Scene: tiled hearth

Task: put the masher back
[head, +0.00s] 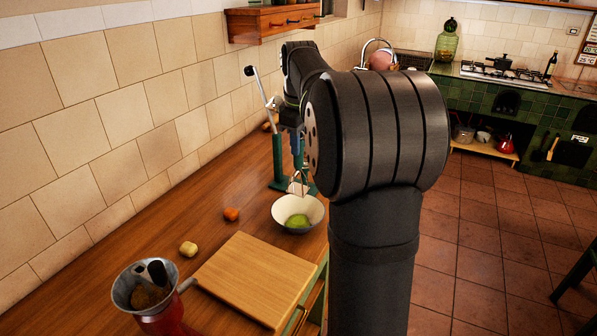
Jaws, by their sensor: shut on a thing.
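My gripper (291,122) is partly hidden behind my own arm links. It is shut on the masher (298,153), which has a blue handle and hangs with its metal head downward. The masher's head is above or at the back rim of the white bowl (280,218); I cannot tell whether they touch. The bowl holds something green. A green stand with a long metal lever (277,160) is just behind and left of the masher. The gripper's fingertips are too small to make out clearly.
A wooden board (255,280) lies in front of the bowl. An orange fruit (231,214) and a yellowish one (188,249) lie left of it. A red grinder with a metal hopper (148,290) stands at the front left. A tiled wall bounds the counter on the left.

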